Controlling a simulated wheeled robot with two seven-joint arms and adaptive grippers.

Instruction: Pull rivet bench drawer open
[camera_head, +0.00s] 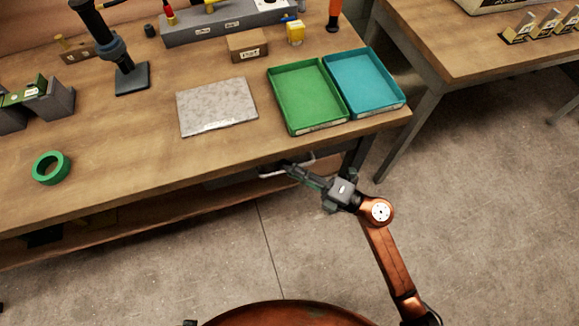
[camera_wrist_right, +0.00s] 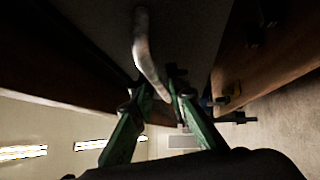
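The rivet bench (camera_head: 130,150) has a wooden top, and its drawer (camera_head: 225,180) sits under the front edge, mostly hidden by the top. The drawer's light metal handle (camera_head: 268,175) sticks out below the edge, and it also shows as a pale bent bar in the right wrist view (camera_wrist_right: 143,45). My right gripper (camera_head: 290,167) is at the handle. In the wrist view, the bar runs down between its two green fingers (camera_wrist_right: 160,90). Whether the fingers are clamped on it is unclear.
On the bench top are a green tray (camera_head: 308,95), a blue tray (camera_head: 364,82), a grey plate (camera_head: 217,106) and a green ring (camera_head: 51,168). A second table (camera_head: 470,60) stands at the right. Open floor (camera_head: 480,220) lies in front of the bench.

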